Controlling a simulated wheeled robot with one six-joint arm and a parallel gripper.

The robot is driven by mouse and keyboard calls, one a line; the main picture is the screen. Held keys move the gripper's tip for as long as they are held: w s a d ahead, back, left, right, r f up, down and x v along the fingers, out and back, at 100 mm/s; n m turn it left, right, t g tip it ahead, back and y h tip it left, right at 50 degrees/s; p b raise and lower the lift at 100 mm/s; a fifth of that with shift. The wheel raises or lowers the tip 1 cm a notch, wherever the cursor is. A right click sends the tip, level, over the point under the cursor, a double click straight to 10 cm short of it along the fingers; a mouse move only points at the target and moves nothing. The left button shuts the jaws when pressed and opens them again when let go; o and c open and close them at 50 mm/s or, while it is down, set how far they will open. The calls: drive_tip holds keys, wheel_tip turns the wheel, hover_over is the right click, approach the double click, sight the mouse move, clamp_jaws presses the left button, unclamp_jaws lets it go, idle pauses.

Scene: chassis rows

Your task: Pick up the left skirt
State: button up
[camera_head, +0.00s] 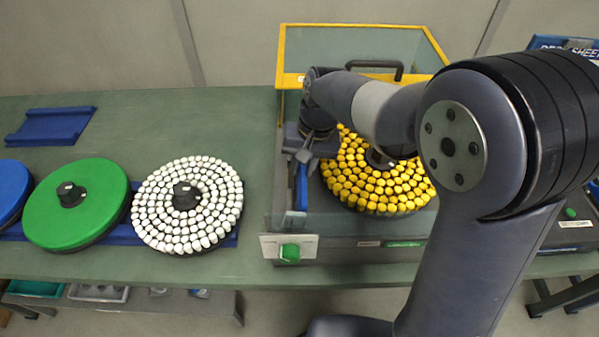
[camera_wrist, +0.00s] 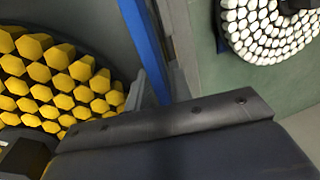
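A narrow blue strip (camera_head: 301,187), which seems to be the left skirt, stands inside the machine along its left wall, left of the yellow-studded disc. In the wrist view the blue strip (camera_wrist: 146,45) runs down between the yellow disc and the grey wall. Its lower end is near or behind a dark bolted bar in front of the camera. My gripper (camera_head: 303,156) is over the machine's left side, just above the strip. Its fingers are dark and partly merge with the machine, so their opening and any contact with the strip cannot be made out.
The yellow-studded disc (camera_head: 370,190) sits in the machine (camera_head: 345,252) with a raised yellow-framed cover (camera_head: 350,27). A white-studded disc (camera_head: 160,215), a green disc (camera_head: 90,204) and a blue disc (camera_head: 10,190) stand left. A blue holder (camera_head: 50,126) lies behind; the bench (camera_head: 210,130) has free room.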

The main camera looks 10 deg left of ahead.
clamp_jaws()
drive_tip(key=shift+r, duration=0.1)
wheel_tip(320, 180, up, 9)
drive_tip(key=shift+r, duration=0.1)
drive_tip(key=shift+a+f+t+h+b, duration=0.1)
drive_tip(key=shift+a+f+h, duration=0.2)
drive_tip(key=shift+f, duration=0.5)
drive_tip(key=shift+a+f+t+h+b, duration=0.15)
drive_tip(key=shift+f+h, duration=0.3)
drive_tip(key=shift+f, duration=0.4)
drive_tip(key=shift+a+f+t+h+b, duration=0.15)
drive_tip(key=shift+f+h, duration=0.2)
drive_tip(key=shift+f, duration=0.45)
